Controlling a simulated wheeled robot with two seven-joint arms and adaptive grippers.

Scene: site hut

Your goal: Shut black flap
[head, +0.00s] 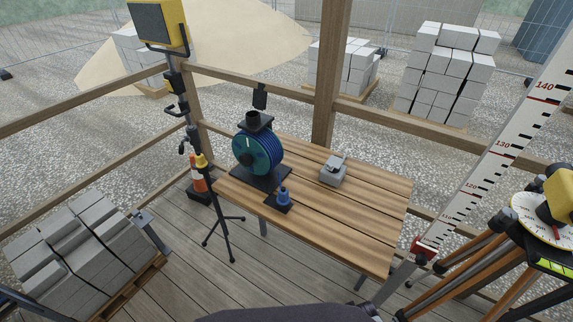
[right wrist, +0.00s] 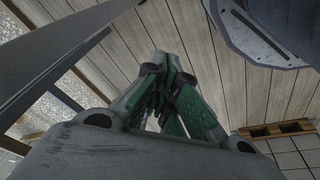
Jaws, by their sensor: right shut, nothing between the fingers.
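On the wooden table stands a round blue-green machine (head: 257,151) on a black base plate. A black funnel-like top (head: 255,120) sits on it. A small black panel (head: 259,97) stands upright above and behind that top. It looks like the black flap, raised, but its hinge is too small to make out. My right gripper (right wrist: 165,75) shows in the right wrist view with its green-sided fingers together, empty, over the plank floor and away from the machine. My left gripper is not in view.
The table (head: 375,215) also holds a grey box (head: 333,171) and a small blue item (head: 283,197) on a black plate. A black tripod lamp stand (head: 229,222) stands at the table's left. A surveying tripod (head: 490,262) and measuring staff (head: 500,145) crowd the right. Grey blocks (head: 75,240) lie left.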

